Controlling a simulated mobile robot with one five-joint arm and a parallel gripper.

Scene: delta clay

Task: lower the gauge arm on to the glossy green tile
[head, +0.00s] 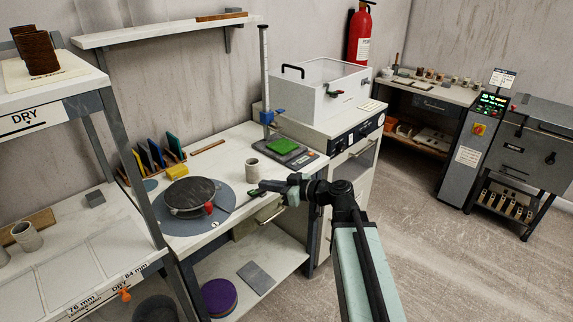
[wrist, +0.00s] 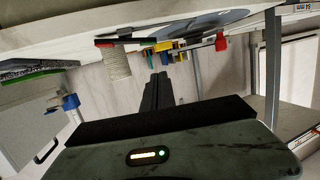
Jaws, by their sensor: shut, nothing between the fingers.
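The glossy green tile (head: 282,146) lies flat on the dark base of the gauge on the white worktop. The gauge has a tall pale column (head: 264,75). A blue part, seemingly the gauge arm (head: 267,116), sits low on this column, above and left of the tile. In the upside-down wrist view the green tile (wrist: 40,67) and a blue gauge part (wrist: 70,102) show at the left. My gripper (head: 263,186) is shut and empty at the worktop's front edge, in front of the tile and apart from it.
A dark round plate (head: 190,194) with a red knob lies left. Colored tiles (head: 156,152) stand in a rack behind it. A white lidded box (head: 318,88) stands right of the gauge.

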